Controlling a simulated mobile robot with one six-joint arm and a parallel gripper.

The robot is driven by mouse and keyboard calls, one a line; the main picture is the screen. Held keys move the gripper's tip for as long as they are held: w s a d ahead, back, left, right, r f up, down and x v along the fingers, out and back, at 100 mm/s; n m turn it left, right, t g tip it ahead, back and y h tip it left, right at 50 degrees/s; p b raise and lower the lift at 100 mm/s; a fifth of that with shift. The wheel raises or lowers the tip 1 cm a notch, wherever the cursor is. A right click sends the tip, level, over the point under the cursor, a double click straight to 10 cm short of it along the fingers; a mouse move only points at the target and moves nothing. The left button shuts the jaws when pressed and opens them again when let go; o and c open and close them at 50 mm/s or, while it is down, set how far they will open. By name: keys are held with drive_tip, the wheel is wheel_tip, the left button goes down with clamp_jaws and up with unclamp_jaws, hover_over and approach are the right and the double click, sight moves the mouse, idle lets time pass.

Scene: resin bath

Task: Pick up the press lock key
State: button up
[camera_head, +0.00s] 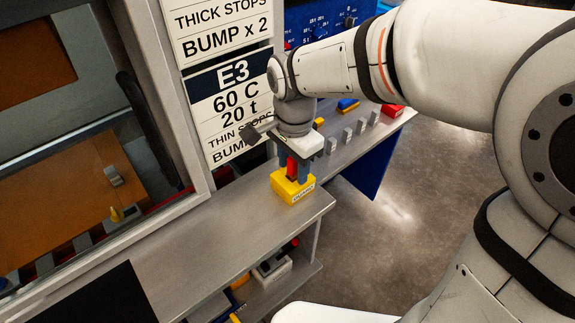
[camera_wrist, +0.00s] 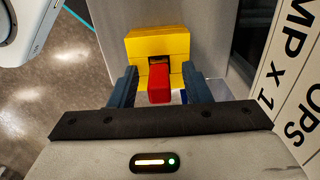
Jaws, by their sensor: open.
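The red press lock key (camera_head: 291,168) stands in a slot of a yellow block (camera_head: 293,188) on the metal bench. The block carries a small label on its front that I cannot read for certain. In the wrist view the red key (camera_wrist: 159,88) sticks out of the dark slot in the yellow block (camera_wrist: 143,47). My gripper (camera_wrist: 159,74) is open, with one blue finger on each side of the key and small gaps between. In the head view my gripper (camera_head: 294,173) points down over the block. The key's lower end is hidden in the slot.
The grey bench (camera_head: 225,222) is clear in front of the block. Small grey blocks (camera_head: 347,135) and a red piece (camera_head: 393,110) stand farther back. A white sign with an E3 panel (camera_head: 234,90) and a glazed cabinet are on the left. Below is a shelf with parts (camera_head: 270,275).

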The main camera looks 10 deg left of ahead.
drive_tip(key=shift+c, duration=0.4)
clamp_jaws()
